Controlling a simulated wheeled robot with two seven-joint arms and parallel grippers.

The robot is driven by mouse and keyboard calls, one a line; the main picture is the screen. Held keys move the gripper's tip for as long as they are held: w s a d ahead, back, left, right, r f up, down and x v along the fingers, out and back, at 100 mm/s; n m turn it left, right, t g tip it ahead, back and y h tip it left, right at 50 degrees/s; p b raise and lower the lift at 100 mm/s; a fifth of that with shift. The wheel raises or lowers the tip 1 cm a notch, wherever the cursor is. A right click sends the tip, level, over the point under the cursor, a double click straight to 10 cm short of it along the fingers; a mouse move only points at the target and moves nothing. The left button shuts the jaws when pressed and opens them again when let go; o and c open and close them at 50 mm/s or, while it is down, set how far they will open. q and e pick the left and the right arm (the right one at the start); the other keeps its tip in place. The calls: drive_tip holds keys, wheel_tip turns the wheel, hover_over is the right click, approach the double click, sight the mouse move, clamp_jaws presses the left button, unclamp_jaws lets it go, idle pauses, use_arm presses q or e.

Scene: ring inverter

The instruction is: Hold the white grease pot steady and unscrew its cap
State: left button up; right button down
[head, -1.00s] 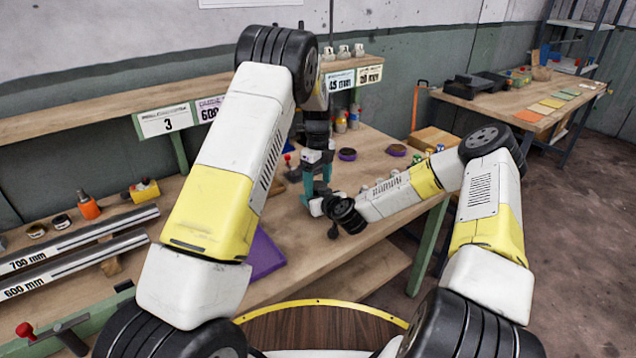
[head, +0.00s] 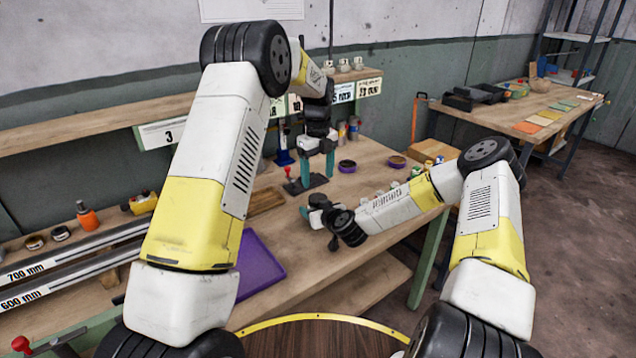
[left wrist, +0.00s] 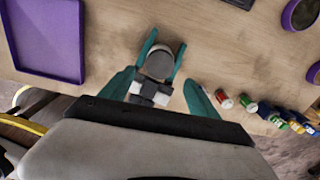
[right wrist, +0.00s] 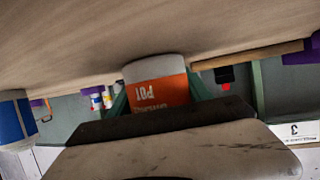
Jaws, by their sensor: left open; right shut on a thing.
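The grease pot (right wrist: 158,92) fills the middle of the right wrist view, upside down there, with a white band and an orange label. My right gripper (right wrist: 155,100) is shut around its sides, and the pot's base end is at or close to the bench top. Its round grey top (left wrist: 160,64) shows in the left wrist view between the right gripper's teal fingers. My left gripper (head: 318,168) is open and empty, above and behind the right gripper (head: 308,211) in the head view. I cannot tell whether the cap has turned.
A purple tray (head: 262,262) lies on the bench (head: 290,232) left of the grippers. A dark plate (head: 305,184) and two purple round dishes (head: 347,166) (head: 397,161) are behind. Several small coloured containers (left wrist: 262,110) line the right edge. A shelf (head: 90,125) runs along the wall.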

sight(318, 197)
use_arm(q)
wheel_tip(318, 197, down, 8)
drive_tip(key=shift+r, duration=0.2)
idle(0.3)
drive_tip(key=shift+c, duration=0.4)
drive_tip(key=c, duration=1.4)
drive_tip(key=n, duration=0.3)
drive_tip(key=o, duration=1.5)
